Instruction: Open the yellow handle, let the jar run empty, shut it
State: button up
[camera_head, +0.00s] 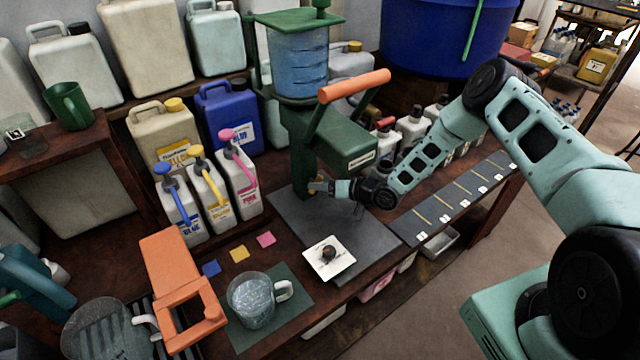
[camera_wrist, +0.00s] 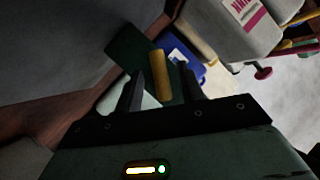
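The jar (camera_head: 299,62) is a clear cylinder with bluish contents, held in a green frame on a green stand with an orange lever. The yellow handle (camera_wrist: 160,76) shows as a short yellow bar in the wrist view. In the head view only a small bit of yellow (camera_head: 312,190) shows low on the stand, mostly hidden by my gripper (camera_head: 318,187). In the wrist view my gripper (camera_wrist: 160,88) is open. Its two dark fingers stand on either side of the bar, with gaps visible. I cannot tell how far the handle is turned.
A glass mug (camera_head: 253,301) stands on a green mat. A white tile (camera_head: 329,258) with a dark lump lies on the grey mat (camera_head: 290,225) in front of the stand. Pump bottles (camera_head: 208,187) stand left of it. An orange block-shaped thing (camera_head: 172,275) is at front left.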

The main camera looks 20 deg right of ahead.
jog(key=shift+w+a+f, duration=0.1)
jog(key=shift+w+a, duration=0.15)
grip_shut()
